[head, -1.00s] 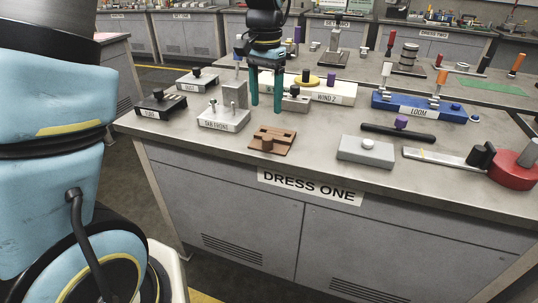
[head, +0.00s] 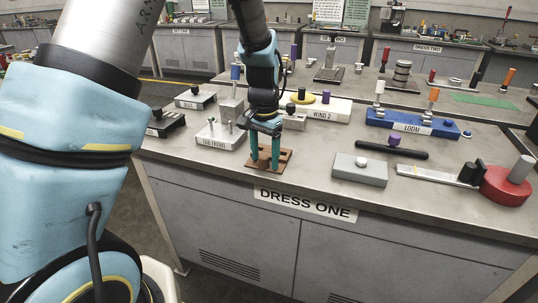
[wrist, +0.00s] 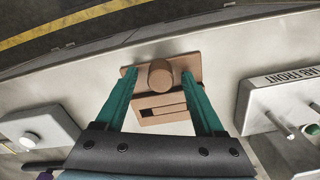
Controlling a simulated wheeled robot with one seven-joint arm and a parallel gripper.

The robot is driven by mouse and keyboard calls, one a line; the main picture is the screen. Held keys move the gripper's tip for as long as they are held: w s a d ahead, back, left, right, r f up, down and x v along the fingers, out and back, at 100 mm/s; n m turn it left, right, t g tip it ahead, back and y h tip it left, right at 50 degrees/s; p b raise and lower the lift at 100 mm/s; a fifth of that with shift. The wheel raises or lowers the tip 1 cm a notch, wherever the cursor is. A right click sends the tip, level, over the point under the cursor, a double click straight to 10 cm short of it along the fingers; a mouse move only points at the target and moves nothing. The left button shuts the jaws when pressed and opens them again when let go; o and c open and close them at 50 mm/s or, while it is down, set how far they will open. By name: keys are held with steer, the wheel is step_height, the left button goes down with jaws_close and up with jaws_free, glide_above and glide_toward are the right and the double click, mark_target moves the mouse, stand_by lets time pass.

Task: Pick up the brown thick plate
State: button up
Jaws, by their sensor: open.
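The brown thick plate (head: 283,157) lies flat near the front edge of the bench, above the DRESS ONE label. In the wrist view the plate (wrist: 192,66) shows a round brown knob (wrist: 160,73) and a rectangular slot. My gripper (head: 264,164) points down over the plate with its teal fingers open. In the wrist view the fingers of my gripper (wrist: 163,78) stand on either side of the knob, with gaps to it. I cannot tell whether the fingertips touch the plate.
The TAB FRONT block (head: 221,137) with upright pins stands close to the left of the plate. A grey block with a white knob (head: 360,170) stands to the right. The blue LOOM fixture (head: 411,123) and the red disc (head: 506,186) are farther right. Bare bench lies between plate and grey block.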

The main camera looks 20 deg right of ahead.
steer(key=shift+f, duration=0.1)
steer(key=shift+c, duration=0.3)
jaws_close()
stand_by(1.1)
